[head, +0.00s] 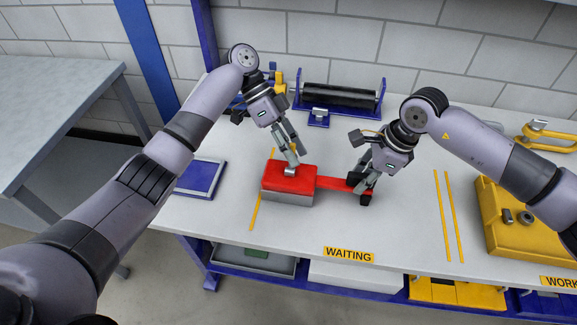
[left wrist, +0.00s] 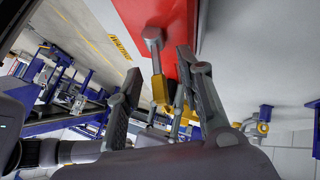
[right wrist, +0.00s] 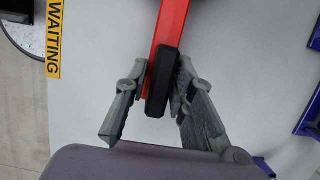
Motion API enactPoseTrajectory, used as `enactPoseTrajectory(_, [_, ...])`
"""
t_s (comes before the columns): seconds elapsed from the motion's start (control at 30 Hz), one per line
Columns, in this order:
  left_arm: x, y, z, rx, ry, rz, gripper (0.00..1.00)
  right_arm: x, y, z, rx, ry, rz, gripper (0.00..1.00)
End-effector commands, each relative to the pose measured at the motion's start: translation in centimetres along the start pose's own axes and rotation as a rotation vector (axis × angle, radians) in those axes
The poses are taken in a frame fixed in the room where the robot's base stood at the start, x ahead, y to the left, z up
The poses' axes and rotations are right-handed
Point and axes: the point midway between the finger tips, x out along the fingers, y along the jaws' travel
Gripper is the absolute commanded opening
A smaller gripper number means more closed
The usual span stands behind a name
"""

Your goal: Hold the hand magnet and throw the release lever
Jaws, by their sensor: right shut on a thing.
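The hand magnet (head: 288,182) is a red block with a grey lower part, lying on the white bench. Its red handle (head: 335,184) runs to the right and ends in a black grip (right wrist: 162,82). My right gripper (head: 364,188) is shut on the handle at this grip. The release lever (left wrist: 153,48) is a grey stub with a yellow end (left wrist: 160,90), standing on the red top. My left gripper (left wrist: 160,65) is open above the magnet, with a finger on each side of the lever. In the head view, my left fingers (head: 291,158) partly hide the lever.
A blue-framed black roller (head: 340,98) stands behind. A blue plate (head: 202,178) lies to the left. A yellow block (head: 505,225) with metal parts is at the right, beyond yellow lines. The "WAITING" label (head: 348,255) marks the front edge.

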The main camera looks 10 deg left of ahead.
Motion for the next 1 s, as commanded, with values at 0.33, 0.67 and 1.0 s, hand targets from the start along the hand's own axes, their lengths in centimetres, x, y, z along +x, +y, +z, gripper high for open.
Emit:
enactPoseTrajectory(0.33, [-4.6,-0.1,-0.1,0.0,0.002,-0.005,0.34,0.1,0.0,-0.1,0.002,0.003,0.001,0.0])
enactPoseTrajectory(0.67, [-10.7,0.0,0.0,0.0,-0.002,-0.001,0.34,0.1,0.0,-0.1,0.001,0.003,0.001,0.0])
enactPoseTrajectory(1.0, [-12.3,0.2,-0.1,0.001,0.0,-0.002,0.34,0.1,0.0,-0.1,0.001,0.002,0.002,0.0])
